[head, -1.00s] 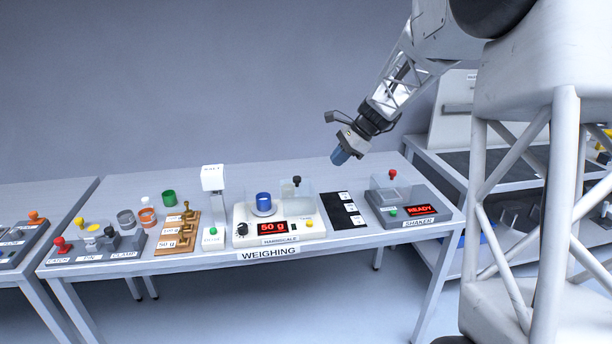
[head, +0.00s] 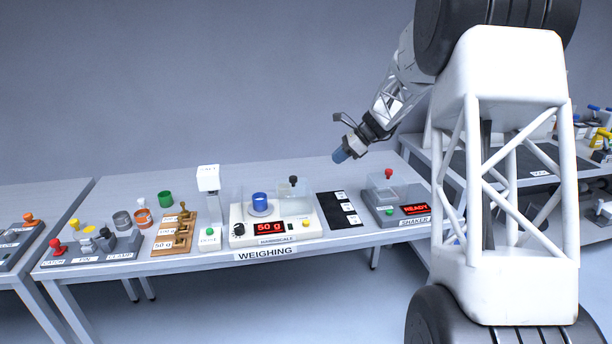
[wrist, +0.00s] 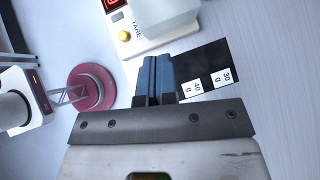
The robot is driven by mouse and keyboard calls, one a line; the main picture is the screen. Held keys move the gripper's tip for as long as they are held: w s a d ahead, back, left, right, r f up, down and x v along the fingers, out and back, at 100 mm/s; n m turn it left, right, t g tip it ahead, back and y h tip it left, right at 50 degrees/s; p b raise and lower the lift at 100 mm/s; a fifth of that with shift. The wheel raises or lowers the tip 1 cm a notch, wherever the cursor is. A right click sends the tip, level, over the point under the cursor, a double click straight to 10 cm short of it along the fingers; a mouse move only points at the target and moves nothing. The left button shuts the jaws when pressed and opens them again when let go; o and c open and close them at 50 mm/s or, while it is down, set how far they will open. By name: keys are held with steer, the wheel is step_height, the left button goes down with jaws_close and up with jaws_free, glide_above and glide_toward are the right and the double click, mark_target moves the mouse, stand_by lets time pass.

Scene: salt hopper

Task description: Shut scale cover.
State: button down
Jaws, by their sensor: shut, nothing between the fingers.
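The scale (head: 275,232) stands on the weighing table and its display reads 50 g. A blue cup (head: 260,201) sits on its round pan at the left. The clear scale cover (head: 295,200), with a black knob (head: 293,180), stands at the right of the pan, so the pan is uncovered. My gripper (head: 340,156) is up in the air, right of and above the scale, apart from everything. In the wrist view its blue fingers (wrist: 154,78) are shut and empty. The scale's corner with the yellow tare button (wrist: 125,36) shows beyond them; the cover's state cannot be told there.
A black mat (head: 339,210) with several white labels lies right of the scale. The shaker (head: 398,205), with a red knob, is farther right. The salt dispenser (head: 209,180) stands left of the scale, beside a wooden weight rack (head: 175,235). The table behind the mat is clear.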

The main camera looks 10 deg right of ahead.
steer(key=shift+a+f, duration=0.1)
glide_toward(305, 187)
steer(key=w+a+f, duration=0.1)
steer(key=a+f, duration=0.2)
steer(key=a, duration=0.2)
steer(key=shift+w+a+r, duration=0.1)
steer(key=shift+w+a, duration=0.15)
steer(key=shift+a, duration=0.25)
steer(key=shift+w+a+r, duration=0.1)
steer(key=shift+w+a, duration=0.15)
steer(key=shift+a, duration=0.2)
steer(key=a, duration=1.2)
steer(key=shift+a, duration=0.3)
steer(key=shift+a, duration=0.1)
steer(key=shift+s+f, duration=0.1)
